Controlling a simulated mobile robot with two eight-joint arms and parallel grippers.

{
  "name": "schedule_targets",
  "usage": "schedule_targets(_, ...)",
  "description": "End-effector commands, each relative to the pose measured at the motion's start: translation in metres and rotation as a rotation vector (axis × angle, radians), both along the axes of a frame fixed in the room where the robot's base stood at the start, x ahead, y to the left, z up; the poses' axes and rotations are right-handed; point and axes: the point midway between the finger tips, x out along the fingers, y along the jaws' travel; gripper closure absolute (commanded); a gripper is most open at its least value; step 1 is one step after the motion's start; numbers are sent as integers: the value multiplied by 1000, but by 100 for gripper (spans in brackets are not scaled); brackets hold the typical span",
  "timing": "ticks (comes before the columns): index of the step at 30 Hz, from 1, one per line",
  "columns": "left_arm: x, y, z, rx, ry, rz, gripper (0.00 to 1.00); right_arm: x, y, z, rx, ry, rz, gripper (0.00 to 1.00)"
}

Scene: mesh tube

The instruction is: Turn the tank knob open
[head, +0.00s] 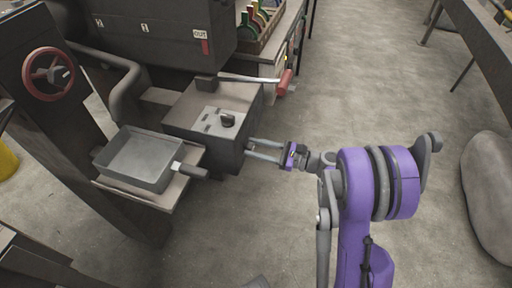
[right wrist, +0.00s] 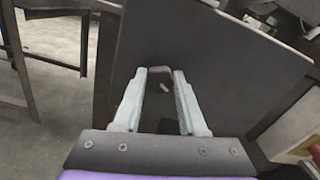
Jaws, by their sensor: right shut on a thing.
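A dark box-shaped tank (head: 205,140) stands left of centre in the head view, with a pale plate and a black knob (head: 228,119) on its top. My right gripper (head: 250,148) reaches in from the right at the side of the box, below the knob and apart from it. In the right wrist view its two fingers (right wrist: 160,78) close on a small grey bracket-like handle (right wrist: 159,69) on a dark flat panel (right wrist: 205,55). The exact contact is hard to see. My left gripper is not in view.
A grey metal tray (head: 140,158) with a handle sits on a ledge left of the box. A red handwheel (head: 49,74) is on a post at the far left. A red-handled lever (head: 285,82) crosses behind the box.

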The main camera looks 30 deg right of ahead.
Motion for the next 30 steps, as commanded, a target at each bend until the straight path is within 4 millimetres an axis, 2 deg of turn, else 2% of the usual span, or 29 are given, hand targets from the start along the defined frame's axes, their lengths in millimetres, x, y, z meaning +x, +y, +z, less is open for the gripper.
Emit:
schedule_targets(11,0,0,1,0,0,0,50,0,0,0,-43,-37,0,100)
schedule_targets(30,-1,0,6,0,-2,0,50,-1,1,0,-355,-303,0,100)
